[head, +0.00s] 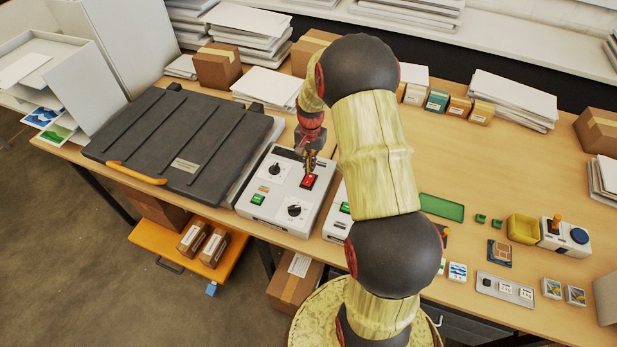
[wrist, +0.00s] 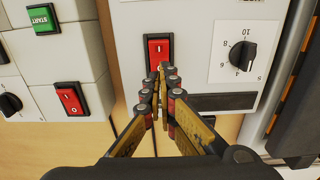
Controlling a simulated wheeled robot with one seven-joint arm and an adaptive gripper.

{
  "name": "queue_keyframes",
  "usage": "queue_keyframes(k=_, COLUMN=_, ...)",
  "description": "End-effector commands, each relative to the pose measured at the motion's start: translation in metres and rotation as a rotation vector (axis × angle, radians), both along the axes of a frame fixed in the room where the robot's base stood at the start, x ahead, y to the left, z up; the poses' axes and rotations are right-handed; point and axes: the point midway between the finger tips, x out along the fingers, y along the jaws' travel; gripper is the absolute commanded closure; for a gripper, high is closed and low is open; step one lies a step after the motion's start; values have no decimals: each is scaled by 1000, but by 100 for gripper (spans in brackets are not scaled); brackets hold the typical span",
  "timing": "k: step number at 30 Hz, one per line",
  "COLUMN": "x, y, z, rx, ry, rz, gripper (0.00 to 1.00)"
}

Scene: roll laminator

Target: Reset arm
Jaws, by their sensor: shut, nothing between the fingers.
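My gripper (head: 309,163) is shut and empty, over the white control box (head: 260,205) on the table. In the wrist view my gripper (wrist: 163,72) has its closed fingertips at the lower edge of a red rocker switch (wrist: 158,48). The same red switch shows in the head view (head: 309,181), just below the fingertips. I cannot tell whether the fingertips touch it. The box also has two black dials, one of them the dial (wrist: 242,55), and a green button (head: 258,199). My arm hides part of the table's middle.
A dark lidded press (head: 180,140) with an orange handle stands left of the box. A second control box (head: 339,215) stands close on the right, partly behind my arm. Paper stacks (head: 512,98) and small cartons line the back. A green tray (head: 441,207) lies at right.

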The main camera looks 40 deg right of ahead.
Motion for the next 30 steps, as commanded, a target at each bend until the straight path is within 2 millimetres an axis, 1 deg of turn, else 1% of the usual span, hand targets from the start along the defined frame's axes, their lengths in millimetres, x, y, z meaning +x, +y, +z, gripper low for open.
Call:
queue_keyframes(k=1, x=0, y=0, z=6, rx=-1, ry=-1, rz=0, gripper=100)
queue_keyframes(k=13, x=0, y=0, z=33, rx=0, ry=0, rz=0, gripper=100)
queue_keyframes(k=30, x=0, y=0, z=33, rx=0, ry=0, rz=4, gripper=100)
